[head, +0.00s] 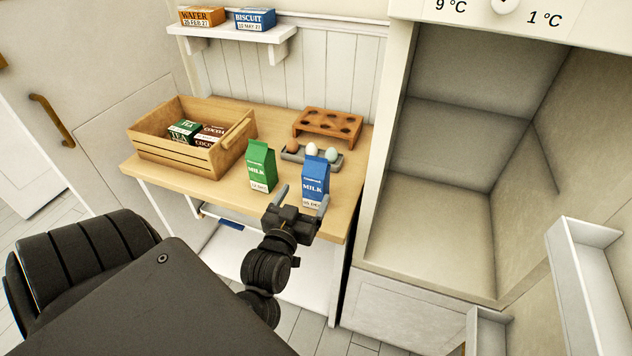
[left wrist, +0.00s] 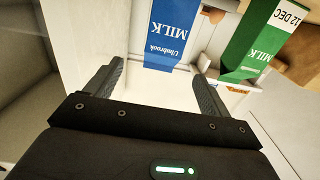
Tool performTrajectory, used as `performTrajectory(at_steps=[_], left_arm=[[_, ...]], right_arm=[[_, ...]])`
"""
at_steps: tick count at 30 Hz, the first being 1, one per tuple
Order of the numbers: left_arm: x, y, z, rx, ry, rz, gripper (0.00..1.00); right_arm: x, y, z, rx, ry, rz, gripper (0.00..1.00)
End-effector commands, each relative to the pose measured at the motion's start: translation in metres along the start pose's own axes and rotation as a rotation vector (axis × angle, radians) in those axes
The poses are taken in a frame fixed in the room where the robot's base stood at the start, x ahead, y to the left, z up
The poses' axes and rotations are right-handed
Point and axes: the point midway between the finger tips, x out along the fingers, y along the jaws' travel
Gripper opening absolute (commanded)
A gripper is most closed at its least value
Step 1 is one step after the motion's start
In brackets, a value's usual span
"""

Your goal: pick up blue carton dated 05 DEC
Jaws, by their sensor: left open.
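The blue milk carton (head: 316,182) stands upright near the front right of the wooden table, with a date label low on its front that reads 05 DEC as far as I can tell. The green milk carton (head: 261,167) stands to its left; its label reads 12 DEC in the left wrist view (left wrist: 262,40). My left gripper (head: 301,195) is open at the table's front edge, in front of the blue carton. In the left wrist view the blue carton (left wrist: 172,35) appears beyond and between the open fingers (left wrist: 157,85), with nothing held. My right gripper is not in view.
On the table (head: 200,178) are a wooden crate (head: 175,152) with tea and cocoa boxes, an egg tray (head: 292,157) and a brown holed rack (head: 328,124). A wall shelf (head: 232,32) holds wafer and biscuit boxes. An open, empty fridge (head: 430,240) stands right.

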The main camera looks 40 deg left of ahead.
Motion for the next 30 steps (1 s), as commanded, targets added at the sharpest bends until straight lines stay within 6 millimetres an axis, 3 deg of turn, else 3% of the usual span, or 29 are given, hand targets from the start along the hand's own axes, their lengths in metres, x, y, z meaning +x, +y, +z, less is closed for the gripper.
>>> performTrajectory(at_steps=[5, 15, 23, 30], left_arm=[[0.005, -0.002, -0.004, -0.001, 0.014, -0.008, 0.82], [0.052, -0.002, -0.004, 0.000, 0.013, -0.006, 0.82], [0.060, -0.002, -0.003, 0.000, 0.011, -0.006, 0.82], [0.095, -0.005, -0.003, 0.000, 0.011, -0.006, 0.82]], right_arm=[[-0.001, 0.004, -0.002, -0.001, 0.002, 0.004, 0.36], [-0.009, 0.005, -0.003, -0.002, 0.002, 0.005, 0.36], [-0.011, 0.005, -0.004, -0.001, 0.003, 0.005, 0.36], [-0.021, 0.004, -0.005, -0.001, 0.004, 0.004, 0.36]])
